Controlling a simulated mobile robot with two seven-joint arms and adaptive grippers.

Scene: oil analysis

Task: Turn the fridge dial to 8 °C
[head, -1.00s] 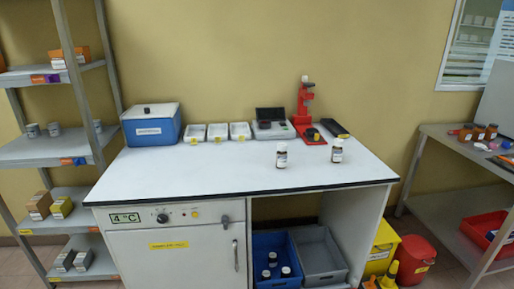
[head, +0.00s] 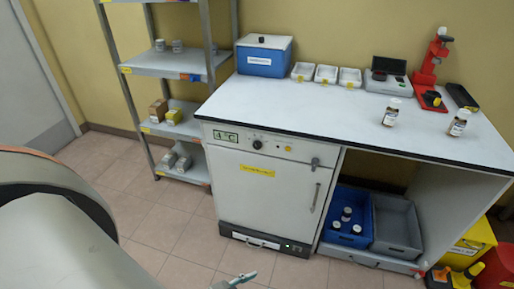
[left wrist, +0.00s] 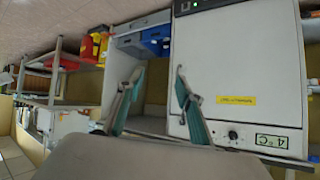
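The fridge (head: 255,190) is a white cabinet under the bench, with its door shut. Its black round dial (head: 257,144) is on the top panel, right of a green display (head: 225,135) that reads 4 °C. In the left wrist view the scene is upside down; the dial (left wrist: 233,134) and the display (left wrist: 271,141) are at the lower right. My left gripper (left wrist: 160,70) is open and empty, with teal fingers apart, and the dial is to its right in that view. A fingertip of mine shows at the bottom edge of the head view. My right gripper is not in view.
The bench top (head: 320,105) overhangs the fridge front. The door handle (head: 316,197) sticks out on the right. A blue crate (head: 345,235) with bottles and a grey crate (head: 398,225) stand under the bench. A shelf rack (head: 160,65) is at left. The floor in front is clear.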

